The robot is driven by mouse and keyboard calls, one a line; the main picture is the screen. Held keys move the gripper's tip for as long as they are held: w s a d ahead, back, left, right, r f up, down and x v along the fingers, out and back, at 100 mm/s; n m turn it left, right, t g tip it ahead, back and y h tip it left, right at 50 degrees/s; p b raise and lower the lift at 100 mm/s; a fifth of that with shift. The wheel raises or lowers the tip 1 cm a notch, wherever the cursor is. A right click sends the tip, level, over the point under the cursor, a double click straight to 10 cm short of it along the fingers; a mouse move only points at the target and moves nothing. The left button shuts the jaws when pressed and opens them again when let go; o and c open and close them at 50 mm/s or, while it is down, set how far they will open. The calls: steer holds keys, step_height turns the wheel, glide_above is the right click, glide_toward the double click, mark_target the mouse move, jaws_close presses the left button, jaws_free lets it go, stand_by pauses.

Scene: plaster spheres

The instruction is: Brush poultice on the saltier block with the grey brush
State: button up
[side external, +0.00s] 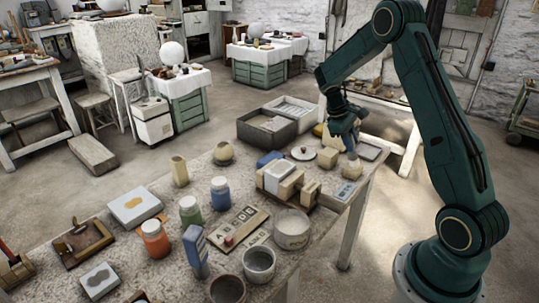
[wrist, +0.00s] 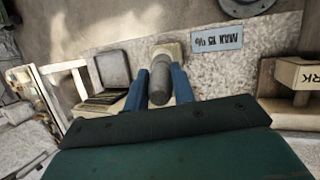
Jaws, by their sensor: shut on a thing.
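My gripper (side external: 347,128) is at the far right end of the table. In the wrist view its blue fingers (wrist: 158,82) are shut on a grey rounded handle (wrist: 160,84). I cannot tell from its shape whether this is the grey brush; its lower end is hidden. A pale tan block (wrist: 168,50) lies just beyond the handle, and it shows under the gripper in the side view (side external: 352,169). I cannot tell whether they touch. Other pale blocks (side external: 327,157) stand left of the gripper. I cannot tell which block is saltier, or which container holds poultice.
A "MAX 15 %" plate (wrist: 217,39) lies beside the tan block. A lettered board (side external: 240,228), a white tub (side external: 291,232), a grey cup (side external: 258,266) and jars (side external: 190,212) crowd the table's middle. Grey trays (side external: 267,128) stand at the back.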

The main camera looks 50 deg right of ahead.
steer(key=shift+f, duration=0.1)
steer(key=shift+s, duration=0.1)
steer(key=shift+s, duration=0.5)
steer(key=shift+s, duration=0.15)
steer(key=shift+s, duration=0.5)
steer(key=shift+w, duration=0.15)
steer(key=shift+w, duration=1.1)
steer(key=shift+w, duration=1.2)
